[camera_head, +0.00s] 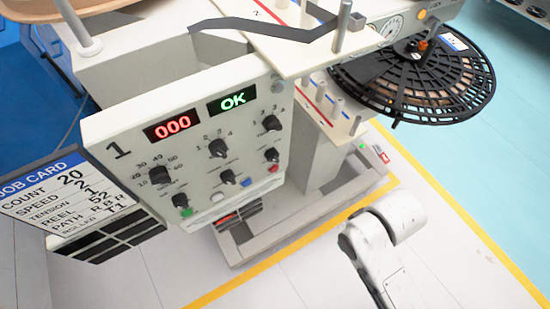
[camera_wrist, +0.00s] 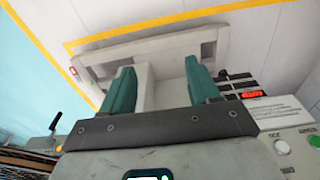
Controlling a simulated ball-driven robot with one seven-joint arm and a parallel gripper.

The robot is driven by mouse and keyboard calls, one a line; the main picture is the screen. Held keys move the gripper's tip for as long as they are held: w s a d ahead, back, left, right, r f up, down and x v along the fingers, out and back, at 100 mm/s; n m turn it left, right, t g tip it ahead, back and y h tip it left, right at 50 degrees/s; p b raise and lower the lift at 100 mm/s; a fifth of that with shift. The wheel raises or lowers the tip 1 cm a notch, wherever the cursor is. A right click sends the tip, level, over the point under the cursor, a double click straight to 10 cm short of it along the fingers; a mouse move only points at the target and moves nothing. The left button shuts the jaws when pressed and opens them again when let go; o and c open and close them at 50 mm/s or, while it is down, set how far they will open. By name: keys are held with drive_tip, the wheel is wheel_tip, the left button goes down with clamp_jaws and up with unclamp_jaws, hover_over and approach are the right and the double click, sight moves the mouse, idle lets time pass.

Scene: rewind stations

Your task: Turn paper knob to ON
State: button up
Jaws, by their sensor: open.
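The white control panel (camera_head: 185,135) of station 1 shows several black knobs. The large dial knob (camera_head: 160,176) stands at left, a second knob (camera_head: 217,148) is at upper centre, and a third (camera_head: 270,123) is at upper right. Smaller black knobs (camera_head: 228,177) sit below them. The labels are too small to read, so I cannot tell which is the paper knob or its setting. My gripper (camera_wrist: 158,68) shows its two green fingers apart, with nothing between them, in the wrist view. It is outside the head view and is not touching any knob.
The red 000 display (camera_head: 172,128) and green OK display (camera_head: 232,102) are lit. A job card (camera_head: 50,200) hangs at left. A black reel (camera_head: 425,85) sticks out at right. The grey station base (camera_wrist: 100,63) lies beyond my fingers.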

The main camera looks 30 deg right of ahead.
drive_tip(key=w+a+f+n+t+y+p, duration=0.1)
drive_tip(key=w+a+n+t+p, duration=0.2)
drive_tip(key=w, duration=0.4)
drive_tip(key=t+p, duration=0.2)
drive_tip(key=t, duration=1.2)
approach(276, 161)
drive_tip(key=shift+h, duration=0.4)
drive_tip(key=w, duration=0.3)
drive_tip(key=w+p, duration=0.1)
drive_tip(key=w, duration=0.2)
drive_tip(key=w+p, duration=0.1)
drive_tip(key=w, duration=0.2)
drive_tip(key=shift+w+a+r, duration=0.1)
drive_tip(key=shift+a, duration=0.15)
drive_tip(key=shift+c, duration=0.2)
drive_tip(key=c, duration=1)
